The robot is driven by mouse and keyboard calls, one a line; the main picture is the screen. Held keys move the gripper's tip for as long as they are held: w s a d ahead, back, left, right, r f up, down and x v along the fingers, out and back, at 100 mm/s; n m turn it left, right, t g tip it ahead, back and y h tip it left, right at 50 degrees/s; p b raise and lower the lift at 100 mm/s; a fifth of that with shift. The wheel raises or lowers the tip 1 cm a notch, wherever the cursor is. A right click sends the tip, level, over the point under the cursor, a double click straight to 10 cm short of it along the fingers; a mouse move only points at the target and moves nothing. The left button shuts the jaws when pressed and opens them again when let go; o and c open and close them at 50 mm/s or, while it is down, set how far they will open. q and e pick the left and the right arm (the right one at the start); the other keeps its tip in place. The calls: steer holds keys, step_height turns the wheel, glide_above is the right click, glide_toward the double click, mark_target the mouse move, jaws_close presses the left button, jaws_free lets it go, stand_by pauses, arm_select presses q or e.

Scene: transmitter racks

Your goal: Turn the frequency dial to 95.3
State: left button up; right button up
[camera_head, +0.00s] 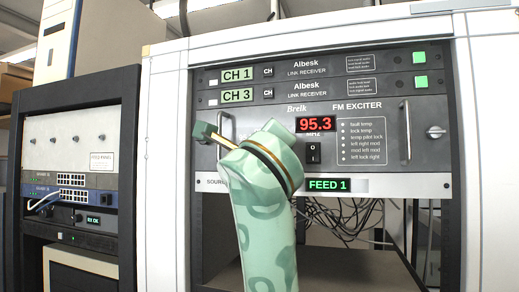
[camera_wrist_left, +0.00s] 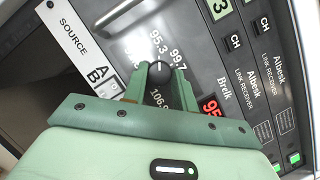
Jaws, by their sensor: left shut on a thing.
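The FM exciter's red display (camera_head: 315,124) reads 95.3 in the head view. The frequency dial (camera_wrist_left: 160,72) is a small dark knob in the left wrist view, with 95.3 and 99.7 printed above it and other numbers partly covered. My left gripper (camera_wrist_left: 159,80) is shut on the dial, a finger on either side. My right gripper is out of view.
Two link receivers (camera_head: 301,75), CH 1 and CH 3, sit above the exciter. A black power switch (camera_head: 313,153) is just below the display. A handle (camera_head: 405,136) stands out at the right. The source panel showing FEED 1 (camera_head: 328,185) lies below, above loose cables.

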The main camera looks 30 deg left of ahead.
arm_select(q)
steer(key=shift+s+r, duration=0.1)
steer(key=o, duration=1)
steer(key=shift+c, duration=0.2)
steer(key=b+v, duration=0.6)
steer(key=v, duration=1)
steer(key=shift+s+d, duration=0.1)
steer(key=shift+d, duration=0.05)
